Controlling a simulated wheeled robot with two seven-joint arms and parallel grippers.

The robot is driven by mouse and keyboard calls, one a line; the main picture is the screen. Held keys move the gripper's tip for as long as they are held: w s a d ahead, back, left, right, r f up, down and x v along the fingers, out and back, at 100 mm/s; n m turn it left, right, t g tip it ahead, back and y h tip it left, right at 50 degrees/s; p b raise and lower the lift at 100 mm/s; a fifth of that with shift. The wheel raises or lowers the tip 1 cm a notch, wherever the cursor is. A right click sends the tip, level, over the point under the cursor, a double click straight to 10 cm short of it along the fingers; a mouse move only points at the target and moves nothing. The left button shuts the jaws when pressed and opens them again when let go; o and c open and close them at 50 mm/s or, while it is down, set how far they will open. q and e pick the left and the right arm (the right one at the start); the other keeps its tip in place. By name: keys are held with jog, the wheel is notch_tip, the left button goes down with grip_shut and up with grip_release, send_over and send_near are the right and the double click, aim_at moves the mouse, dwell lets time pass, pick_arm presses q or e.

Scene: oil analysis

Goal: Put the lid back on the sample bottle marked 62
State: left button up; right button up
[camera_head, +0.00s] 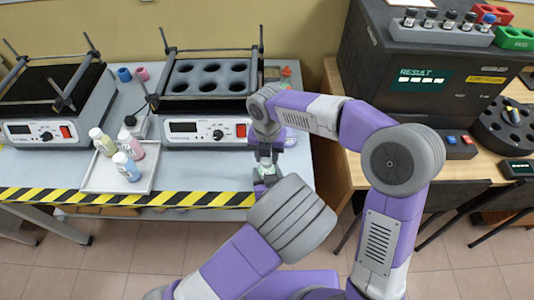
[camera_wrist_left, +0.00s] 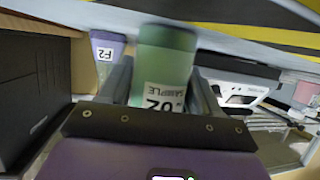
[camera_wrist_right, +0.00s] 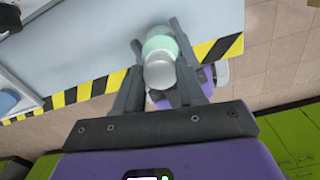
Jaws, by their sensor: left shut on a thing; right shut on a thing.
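The green sample bottle (camera_wrist_left: 166,62) fills the space between my left gripper's (camera_wrist_left: 162,75) fingers, which are shut on it. Its label is upside down in the left wrist view, with a number that looks like 62. My right gripper (camera_wrist_right: 157,40) is shut on the pale grey lid (camera_wrist_right: 158,72), and the green bottle (camera_wrist_right: 160,42) shows just beyond it. Lid and bottle are in line; I cannot tell whether the lid is seated. In the head view the two grippers meet near the bench's front right corner, with my right gripper (camera_head: 265,154) above the left.
A white tray (camera_head: 95,181) with yellow, pink and blue lidded bottles stands on the bench to the left. A heater with round wells (camera_head: 207,90) sits behind. Black-and-yellow tape (camera_head: 190,199) marks the bench's front edge. A dark analyser (camera_head: 430,85) stands on the right table.

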jog(key=shift+f, duration=0.45)
jog(key=m, duration=0.5)
jog(key=shift+m, duration=0.3)
jog(key=m, duration=0.4)
jog(key=shift+d, duration=0.1)
jog(key=m, duration=0.5)
jog(key=shift+s+m, duration=0.1)
jog(key=shift+m, duration=0.3)
jog(key=m, duration=0.3)
jog(key=shift+m, duration=0.4)
jog(key=m, duration=1)
jog(key=shift+s, duration=0.1)
jog(key=m, duration=0.4)
jog(key=shift+f, duration=0.1)
jog(key=m, duration=0.4)
